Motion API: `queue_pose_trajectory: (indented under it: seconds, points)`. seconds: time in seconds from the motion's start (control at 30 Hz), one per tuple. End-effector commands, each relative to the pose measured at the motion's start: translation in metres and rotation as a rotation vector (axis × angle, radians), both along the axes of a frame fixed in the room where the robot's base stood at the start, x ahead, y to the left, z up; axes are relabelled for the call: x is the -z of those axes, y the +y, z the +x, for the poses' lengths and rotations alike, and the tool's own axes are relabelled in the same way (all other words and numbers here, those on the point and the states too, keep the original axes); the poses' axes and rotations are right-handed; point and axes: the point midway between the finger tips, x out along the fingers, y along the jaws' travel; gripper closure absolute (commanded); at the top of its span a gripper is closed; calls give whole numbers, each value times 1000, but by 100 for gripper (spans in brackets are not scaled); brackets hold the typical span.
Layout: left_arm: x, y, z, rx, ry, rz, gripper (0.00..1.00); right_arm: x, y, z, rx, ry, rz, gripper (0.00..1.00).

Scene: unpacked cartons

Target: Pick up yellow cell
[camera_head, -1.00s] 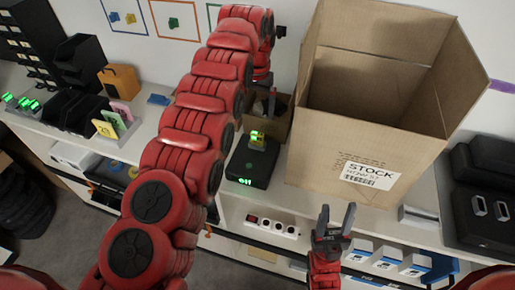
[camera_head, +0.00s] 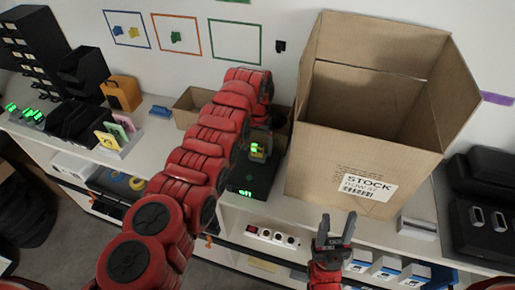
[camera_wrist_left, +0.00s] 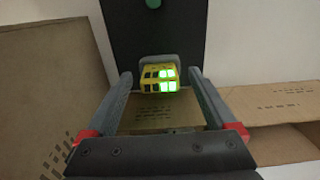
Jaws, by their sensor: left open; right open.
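The yellow cell (camera_head: 258,151) has lit green bars and sits at the black charger (camera_head: 252,179), which has a green display, left of the large carton. In the left wrist view the yellow cell (camera_wrist_left: 158,72) is ahead, centred between the fingers of my left gripper (camera_wrist_left: 160,76). Those fingers are open, with a gap on both sides of the cell. In the head view my left arm hides most of that gripper. My right gripper (camera_head: 336,220) is open and empty near the shelf's front edge.
A large open carton (camera_head: 350,150) labelled STOCK stands right of the charger. A smaller open box (camera_head: 195,102) is behind my left arm. A power strip (camera_head: 272,237) lies below the counter edge. Black bins (camera_head: 85,75) and coloured cards stand at the left.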

Motion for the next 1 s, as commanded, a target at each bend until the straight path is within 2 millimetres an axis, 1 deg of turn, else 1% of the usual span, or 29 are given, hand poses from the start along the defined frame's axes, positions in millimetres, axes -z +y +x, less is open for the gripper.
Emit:
queue_pose_trajectory:
  seconds: [0.1,0.13,0.27,0.3,0.37,0.4,0.47,0.5,0.57,0.6,0.63,1.0]
  points:
    - [0,0,0,0,-2,-1,10,1,0,0,0,0,0,50]
    - [0,0,1,0,-2,-1,12,1,0,0,0,0,0,50]
    - [0,0,1,0,-2,-1,35,1,0,0,0,0,0,50]
    - [0,0,1,0,-2,-1,42,1,0,0,0,0,0,50]
    - [0,0,1,0,-2,-1,53,1,0,0,0,0,0,50]
    - [0,0,1,0,-2,-1,60,1,0,0,0,0,0,50]
    - [-1,0,1,0,-2,-1,71,1,0,0,0,0,0,50]
    - [-1,0,1,0,-3,-1,78,1,0,0,0,0,0,50]
    - [-1,0,1,0,-3,-1,89,1,0,0,0,0,0,50]
    - [-1,0,1,0,-3,-1,96,1,0,0,0,0,0,50]
    - [-1,0,1,0,-3,-1,100,1,0,0,0,0,0,50]
    - [-2,0,1,0,-4,0,100,1,0,0,0,0,0,50]
